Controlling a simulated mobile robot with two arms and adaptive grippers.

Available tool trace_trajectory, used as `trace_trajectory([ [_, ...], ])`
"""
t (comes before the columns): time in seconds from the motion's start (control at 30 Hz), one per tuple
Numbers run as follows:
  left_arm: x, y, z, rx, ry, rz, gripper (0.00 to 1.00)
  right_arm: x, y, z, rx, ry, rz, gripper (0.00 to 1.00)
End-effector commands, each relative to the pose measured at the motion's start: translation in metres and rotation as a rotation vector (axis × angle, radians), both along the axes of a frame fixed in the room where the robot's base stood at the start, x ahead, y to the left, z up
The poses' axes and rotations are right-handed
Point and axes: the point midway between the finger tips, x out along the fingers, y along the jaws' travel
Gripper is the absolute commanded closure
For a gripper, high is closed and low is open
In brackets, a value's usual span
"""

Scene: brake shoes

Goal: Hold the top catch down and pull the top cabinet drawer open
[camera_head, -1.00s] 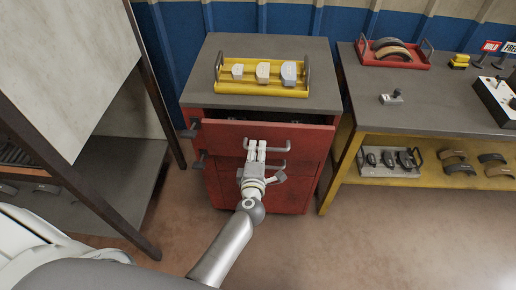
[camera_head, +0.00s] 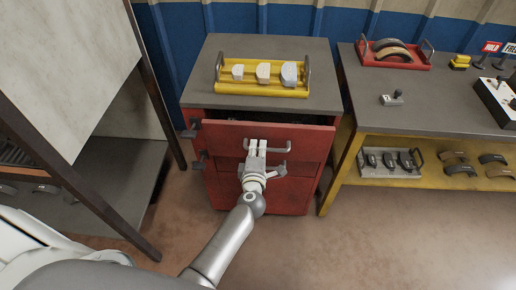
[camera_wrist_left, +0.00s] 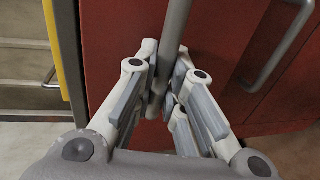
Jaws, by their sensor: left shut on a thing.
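The red cabinet (camera_head: 270,195) stands in the middle of the head view. Its top drawer (camera_head: 222,136) is partly open, with a dark gap behind its front panel. My left gripper (camera_head: 257,146) is shut on the grey bar handle (camera_head: 281,150) of the top drawer. In the left wrist view the fingers (camera_wrist_left: 162,88) close around the bar handle (camera_wrist_left: 176,25). The dark top catch (camera_head: 190,130) sits at the drawer's upper left side, apart from the gripper. A lower catch (camera_head: 201,156) is below it. My right gripper is not in view.
A workbench (camera_head: 370,115) with a red tray (camera_head: 420,66) stands at the right. A dark-framed rack (camera_head: 100,170) stands close at the left. The floor in front is clear.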

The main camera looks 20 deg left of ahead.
Motion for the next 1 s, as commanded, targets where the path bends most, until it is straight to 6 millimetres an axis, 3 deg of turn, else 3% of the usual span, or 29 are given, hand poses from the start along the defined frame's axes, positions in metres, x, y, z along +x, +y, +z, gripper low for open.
trace_trajectory([
  [0.37,-0.015,-0.005,-0.001,-0.002,0.004,-0.001,1.0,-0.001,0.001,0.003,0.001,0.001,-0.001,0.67],
  [1.0,-0.143,-0.041,-0.002,-0.001,0.005,-0.001,1.0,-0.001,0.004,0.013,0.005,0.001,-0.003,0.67],
])
